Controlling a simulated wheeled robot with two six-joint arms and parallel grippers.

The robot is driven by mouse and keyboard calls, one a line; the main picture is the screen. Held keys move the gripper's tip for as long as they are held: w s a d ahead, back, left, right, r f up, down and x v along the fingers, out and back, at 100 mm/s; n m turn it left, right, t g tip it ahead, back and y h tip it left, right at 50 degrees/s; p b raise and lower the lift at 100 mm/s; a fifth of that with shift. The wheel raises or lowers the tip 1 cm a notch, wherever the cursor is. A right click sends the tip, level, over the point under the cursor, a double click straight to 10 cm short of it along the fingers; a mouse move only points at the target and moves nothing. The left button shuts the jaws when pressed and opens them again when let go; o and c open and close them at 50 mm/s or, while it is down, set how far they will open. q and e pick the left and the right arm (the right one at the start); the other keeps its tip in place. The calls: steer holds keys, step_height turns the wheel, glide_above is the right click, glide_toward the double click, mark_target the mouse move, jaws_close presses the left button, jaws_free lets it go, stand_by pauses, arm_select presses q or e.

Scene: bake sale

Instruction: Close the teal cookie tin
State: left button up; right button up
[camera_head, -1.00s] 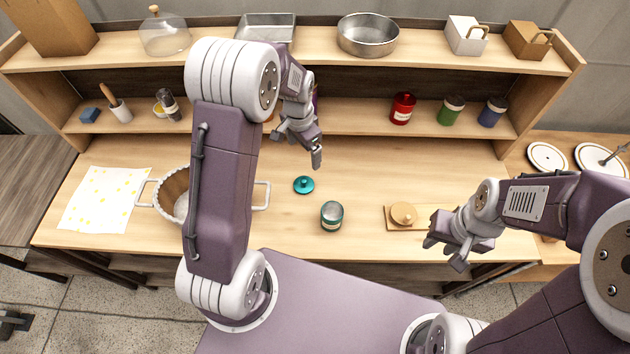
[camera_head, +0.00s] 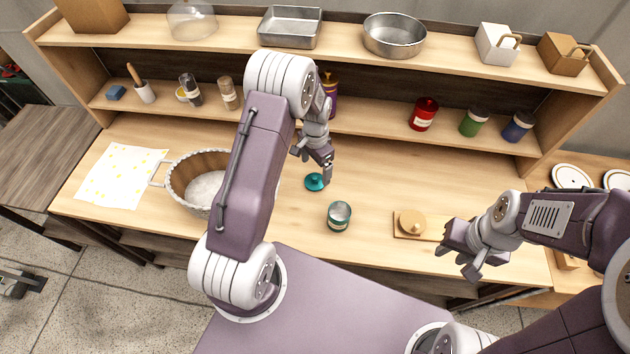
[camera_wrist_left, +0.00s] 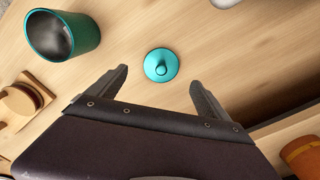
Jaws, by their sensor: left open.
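The teal tin (camera_head: 339,219) stands upright and open-topped on the wooden counter. It also shows at the upper left of the left wrist view (camera_wrist_left: 62,38). Its teal lid (camera_head: 314,183), round with a small knob, lies on the counter behind and slightly left of the tin. In the left wrist view the lid (camera_wrist_left: 161,66) appears between the two fingertips, below them and untouched. My left gripper (camera_head: 318,164) is open and empty above the lid. My right gripper (camera_head: 460,258) is empty, its fingers apart, near the counter's front edge at the right.
A basket (camera_head: 190,183) stands left of my left arm. A wooden board (camera_head: 402,230) with a round wooden piece (camera_head: 412,222) lies right of the tin. Red (camera_head: 423,114), green (camera_head: 473,122) and blue (camera_head: 518,127) canisters stand on the lower shelf. The counter around the tin is clear.

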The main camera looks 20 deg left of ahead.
mark_target(315, 177)
arm_select(q)
steer(key=shift+f, duration=0.55)
step_height(315, 177, down, 5)
steer(key=shift+a+f+p, duration=0.1)
steer(key=shift+p, duration=0.45)
steer(key=c, duration=1.4)
